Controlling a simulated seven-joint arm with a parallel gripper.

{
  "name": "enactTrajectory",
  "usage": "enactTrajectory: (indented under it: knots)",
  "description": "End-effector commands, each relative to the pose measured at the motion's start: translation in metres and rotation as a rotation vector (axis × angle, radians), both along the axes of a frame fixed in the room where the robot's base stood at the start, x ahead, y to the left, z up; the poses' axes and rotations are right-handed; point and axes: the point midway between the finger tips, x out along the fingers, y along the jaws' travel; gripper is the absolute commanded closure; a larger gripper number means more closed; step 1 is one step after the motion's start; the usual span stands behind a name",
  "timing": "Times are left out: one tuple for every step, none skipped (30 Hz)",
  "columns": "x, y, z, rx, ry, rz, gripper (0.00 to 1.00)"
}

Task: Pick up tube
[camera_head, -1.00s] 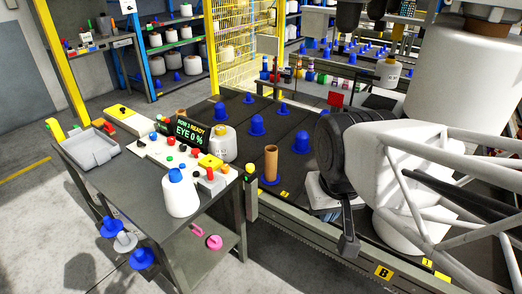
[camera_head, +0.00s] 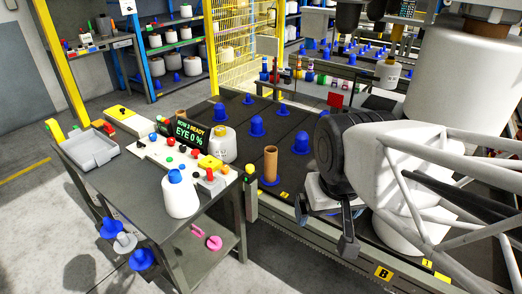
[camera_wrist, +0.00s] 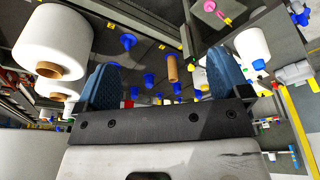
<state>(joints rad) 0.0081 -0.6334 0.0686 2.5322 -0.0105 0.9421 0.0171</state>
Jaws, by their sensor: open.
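A brown cardboard tube (camera_head: 270,163) stands upright on a blue base on the dark deck, in the middle of the head view. In the wrist view the tube (camera_wrist: 172,68) shows between my two fingers, some distance beyond them. My gripper (camera_head: 325,236) is to the right of the tube and apart from it. In the wrist view my gripper (camera_wrist: 165,62) has its blue pads wide apart with nothing between them. Another brown tube (camera_head: 180,114) is partly hidden behind the display on the table.
Several blue pegs (camera_head: 257,126) stand on the dark deck. A grey table (camera_head: 125,190) to the left carries a grey tray (camera_head: 92,150), a display (camera_head: 188,134) and white bobbins (camera_head: 181,197). A large white bobbin (camera_wrist: 55,40) is close by my left finger in the wrist view.

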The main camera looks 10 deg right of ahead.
Motion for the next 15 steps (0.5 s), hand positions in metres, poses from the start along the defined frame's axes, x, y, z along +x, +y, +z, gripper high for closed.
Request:
enactTrajectory:
  knots:
    - [0.0, 0.0, 0.0, 0.0, 0.0, 0.001, 0.06]
    - [0.001, 0.0, 0.0, 0.0, 0.0, 0.002, 0.06]
    - [0.002, 0.0, 0.001, -0.001, 0.001, 0.005, 0.06]
    - [0.003, 0.0, 0.001, -0.002, 0.001, 0.008, 0.06]
    - [0.005, 0.0, 0.002, -0.003, 0.002, 0.012, 0.06]
    - [0.008, 0.0, 0.003, -0.005, 0.003, 0.019, 0.06]
    - [0.01, 0.0, 0.004, -0.006, 0.003, 0.027, 0.06]
    - [0.013, 0.0, 0.004, -0.008, 0.004, 0.035, 0.06]
    - [0.018, 0.0, 0.005, -0.011, 0.008, 0.048, 0.06]
    - [0.022, 0.0, 0.006, -0.014, 0.01, 0.06, 0.06]
    - [0.026, -0.001, 0.008, -0.017, 0.012, 0.073, 0.06]
    - [0.033, -0.001, 0.01, -0.021, 0.013, 0.093, 0.06]
    - [0.039, -0.001, 0.011, -0.024, 0.016, 0.107, 0.06]
    - [0.045, -0.001, 0.012, -0.028, 0.019, 0.125, 0.06]
    - [0.053, -0.001, 0.014, -0.033, 0.022, 0.148, 0.06]
